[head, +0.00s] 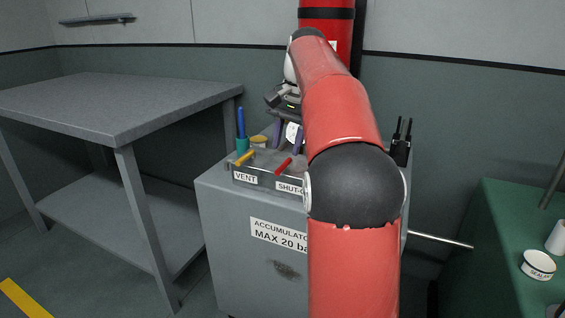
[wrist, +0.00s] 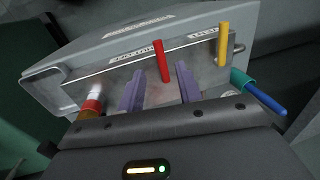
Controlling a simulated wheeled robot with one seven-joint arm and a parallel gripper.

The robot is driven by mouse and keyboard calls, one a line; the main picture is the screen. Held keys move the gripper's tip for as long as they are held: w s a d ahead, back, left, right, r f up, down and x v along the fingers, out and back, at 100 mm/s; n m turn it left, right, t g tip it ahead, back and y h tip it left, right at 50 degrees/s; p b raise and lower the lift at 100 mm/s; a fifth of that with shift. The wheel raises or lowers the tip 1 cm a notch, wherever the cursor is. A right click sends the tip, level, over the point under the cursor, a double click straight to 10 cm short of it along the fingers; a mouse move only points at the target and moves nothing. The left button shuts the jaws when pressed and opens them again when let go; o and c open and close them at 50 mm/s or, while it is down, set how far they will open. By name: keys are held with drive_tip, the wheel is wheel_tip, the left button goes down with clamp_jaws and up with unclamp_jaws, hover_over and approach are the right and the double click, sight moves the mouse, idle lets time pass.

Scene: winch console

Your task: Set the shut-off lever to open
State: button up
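The red shut-off lever (head: 284,166) sits on the console's front panel above the partly hidden "SHUT-O…" label (head: 290,187). In the wrist view the red lever (wrist: 161,60) stands out between my two purple fingers, with a gap on each side. My gripper (head: 287,149) is open, its fingers pointing down just behind and above the lever in the head view; it also shows in the wrist view (wrist: 160,72). I see no contact. The yellow vent lever (head: 245,157) is to the left, above the "VENT" label (head: 245,177). My arm hides the panel's right part.
A grey table (head: 120,100) stands left, a green bench (head: 500,240) right.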

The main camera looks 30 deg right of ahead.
sight(282, 166)
drive_tip(key=f, duration=0.3)
drive_tip(key=f+b, duration=0.1)
drive_tip(key=f, duration=0.1)
drive_tip(key=shift+w+a+f, duration=0.15)
drive_tip(key=shift+w+a, duration=0.2)
drive_tip(key=shift+w, duration=0.05)
clamp_jaws()
